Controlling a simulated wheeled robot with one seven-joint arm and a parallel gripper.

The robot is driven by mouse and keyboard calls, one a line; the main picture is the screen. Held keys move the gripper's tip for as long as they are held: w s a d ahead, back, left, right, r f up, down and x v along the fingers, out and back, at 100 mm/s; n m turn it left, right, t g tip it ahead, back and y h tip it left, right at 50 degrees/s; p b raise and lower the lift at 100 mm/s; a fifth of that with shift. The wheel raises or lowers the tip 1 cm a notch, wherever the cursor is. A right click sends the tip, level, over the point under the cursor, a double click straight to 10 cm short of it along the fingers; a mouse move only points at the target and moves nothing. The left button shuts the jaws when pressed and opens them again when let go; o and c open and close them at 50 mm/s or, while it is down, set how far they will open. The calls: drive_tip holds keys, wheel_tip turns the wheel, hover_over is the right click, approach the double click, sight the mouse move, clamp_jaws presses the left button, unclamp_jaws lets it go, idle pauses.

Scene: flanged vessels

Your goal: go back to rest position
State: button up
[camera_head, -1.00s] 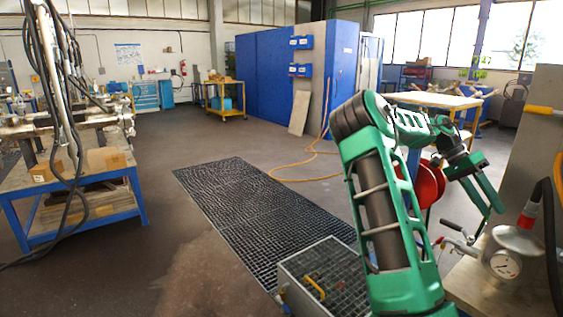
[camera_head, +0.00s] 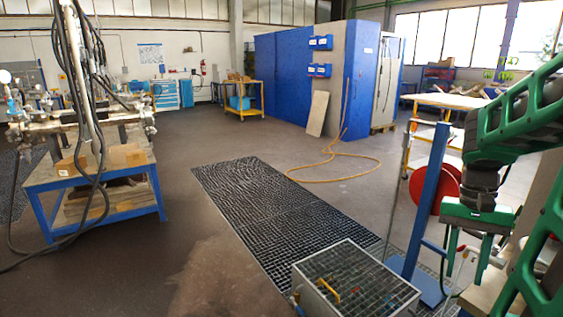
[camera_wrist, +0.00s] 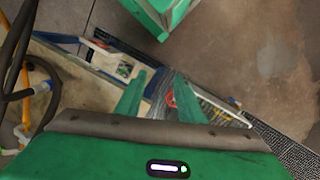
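My gripper (camera_head: 467,262) hangs at the right of the head view, fingers pointing down, with my green arm folded above and beside it. In the wrist view my gripper (camera_wrist: 165,78) shows two green fingers apart, with nothing held between them. Behind the fingers are the floor grating and a small red round part, both apart from the gripper as far as I can tell. My arm hides most of the bench at the far right of the head view.
A blue-framed bench (camera_head: 100,185) with flanged metal pipework (camera_head: 85,117) and hanging black hoses stands left. A grating-topped metal box (camera_head: 355,285) sits by the floor grating (camera_head: 265,205). A blue post (camera_head: 430,195) and red reel (camera_head: 450,187) stand near my gripper.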

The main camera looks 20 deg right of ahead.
drive_tip(key=s+a+f+n+t, duration=0.1)
drive_tip(key=s+a+n, duration=0.3)
drive_tip(key=a, duration=0.7)
drive_tip(key=shift+s+a+f+t, duration=0.15)
drive_tip(key=shift+s+a+t, duration=0.05)
drive_tip(key=shift+s+t, duration=0.45)
drive_tip(key=shift+w+f+h, duration=0.25)
drive_tip(key=shift+w+h, duration=0.05)
drive_tip(key=shift+w, duration=0.35)
drive_tip(key=shift+c, duration=0.5)
idle(1.2)
